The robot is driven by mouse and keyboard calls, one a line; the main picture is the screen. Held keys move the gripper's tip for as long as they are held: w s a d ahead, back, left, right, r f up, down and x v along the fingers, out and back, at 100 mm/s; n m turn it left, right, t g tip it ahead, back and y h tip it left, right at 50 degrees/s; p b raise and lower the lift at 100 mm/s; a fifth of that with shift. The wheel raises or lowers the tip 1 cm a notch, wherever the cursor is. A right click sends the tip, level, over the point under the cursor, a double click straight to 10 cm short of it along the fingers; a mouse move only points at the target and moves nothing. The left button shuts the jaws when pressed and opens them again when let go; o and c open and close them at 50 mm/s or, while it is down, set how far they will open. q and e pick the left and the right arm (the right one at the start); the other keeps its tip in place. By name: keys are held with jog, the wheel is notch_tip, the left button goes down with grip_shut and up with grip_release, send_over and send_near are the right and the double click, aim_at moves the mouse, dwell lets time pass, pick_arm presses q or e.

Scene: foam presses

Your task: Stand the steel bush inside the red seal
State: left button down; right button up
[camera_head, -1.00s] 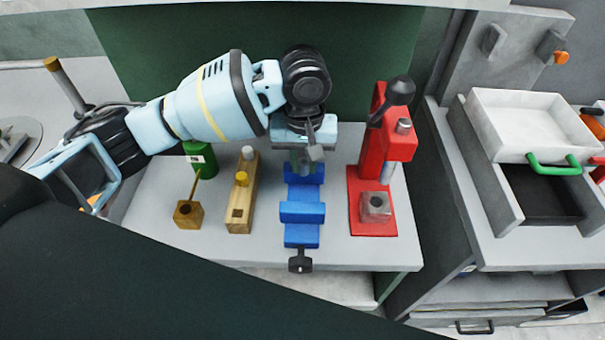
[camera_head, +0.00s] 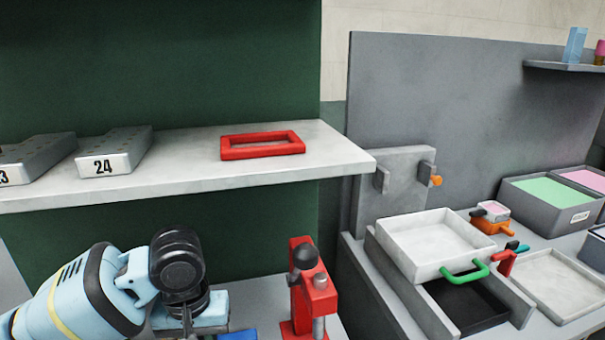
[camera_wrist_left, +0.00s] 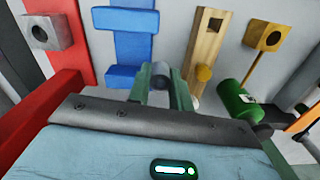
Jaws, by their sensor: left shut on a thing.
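The red seal (camera_head: 262,152) is a flat rectangular red frame lying on the white shelf (camera_head: 335,160), toward its right end, with bare shelf showing inside it. My left gripper (camera_wrist_left: 163,85) is shut on a short grey cylinder, the steel bush (camera_wrist_left: 161,71), held between its green fingers in the left wrist view. In the head view my left arm is at the bottom left, below the shelf, and its fingertips and the bush are not visible there. My right gripper is not in view.
Grey numbered blocks (camera_head: 115,155) stand on the shelf left of the seal. The red press (camera_head: 312,300) stands below the shelf. The left wrist view shows a blue vise (camera_wrist_left: 122,45), a wooden block (camera_wrist_left: 207,45) and a green can (camera_wrist_left: 235,98). A white tray (camera_head: 425,262) is at right.

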pick_arm(q)
jog(key=s+a+f+m, duration=0.1)
jog(key=s+a, duration=0.2)
jog(key=s, duration=0.2)
jog(key=shift+a+m, duration=0.4)
jog(key=shift+s+f, duration=0.1)
jog(key=shift+f, duration=0.05)
dwell(0.4)
